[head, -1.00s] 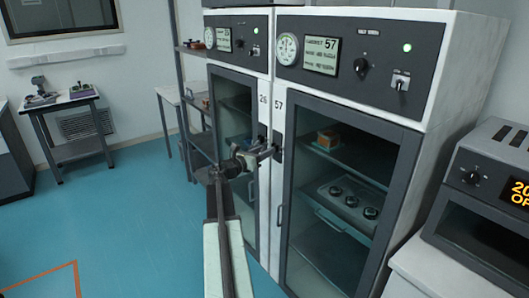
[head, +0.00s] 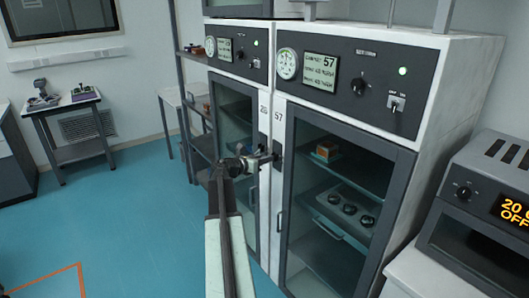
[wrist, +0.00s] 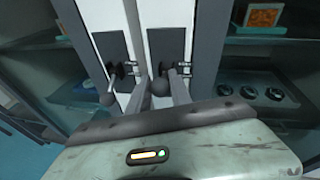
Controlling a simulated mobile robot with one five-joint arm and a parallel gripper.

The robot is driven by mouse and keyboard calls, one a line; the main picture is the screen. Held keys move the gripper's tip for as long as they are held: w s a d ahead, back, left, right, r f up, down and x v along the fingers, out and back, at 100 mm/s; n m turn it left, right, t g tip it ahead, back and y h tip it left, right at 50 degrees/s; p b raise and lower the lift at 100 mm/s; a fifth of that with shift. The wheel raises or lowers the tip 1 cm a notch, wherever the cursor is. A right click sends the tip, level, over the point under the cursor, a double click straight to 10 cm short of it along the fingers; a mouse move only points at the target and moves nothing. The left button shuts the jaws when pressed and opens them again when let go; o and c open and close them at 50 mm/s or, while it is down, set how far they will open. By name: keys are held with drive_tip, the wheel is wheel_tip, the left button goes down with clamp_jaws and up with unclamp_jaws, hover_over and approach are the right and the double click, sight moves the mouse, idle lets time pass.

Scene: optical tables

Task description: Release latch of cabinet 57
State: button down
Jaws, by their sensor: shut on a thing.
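Cabinet 57 (head: 400,150) is the right one of two adjoining cabinets in the head view, with its glass door (head: 325,225) shut in its frame. In the head view my gripper (head: 262,158) reaches the latch from the left. The exact finger contact is hard to see.
An instrument (head: 480,200) with an orange display stands at the right. Blue floor (head: 120,220) is open at the left. A shelf rack (head: 195,120) stands beyond the cabinets.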

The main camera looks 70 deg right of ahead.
drive_tip(key=r+y+p, duration=0.1)
drive_tip(key=p, duration=0.1)
drive_tip(key=y+p, duration=0.1)
drive_tip(key=p, duration=0.1)
drive_tip(key=shift+s+d+r+t, duration=0.15)
drive_tip(key=shift+d+r+t, duration=0.05)
drive_tip(key=shift+r+t, duration=0.2)
drive_tip(key=shift+d+y+p, duration=0.1)
drive_tip(key=shift+y+p, duration=0.3)
drive_tip(key=shift+p, duration=0.7)
drive_tip(key=shift+f+t, duration=0.1)
drive_tip(key=shift+t, duration=0.2)
drive_tip(key=c, duration=1.2)
unclamp_jaws()
drive_tip(key=shift+s, duration=0.1)
drive_tip(key=p+v, duration=0.4)
drive_tip(key=v, duration=0.3)
drive_tip(key=shift+a+r, duration=0.25)
drive_tip(key=shift+r, duration=0.05)
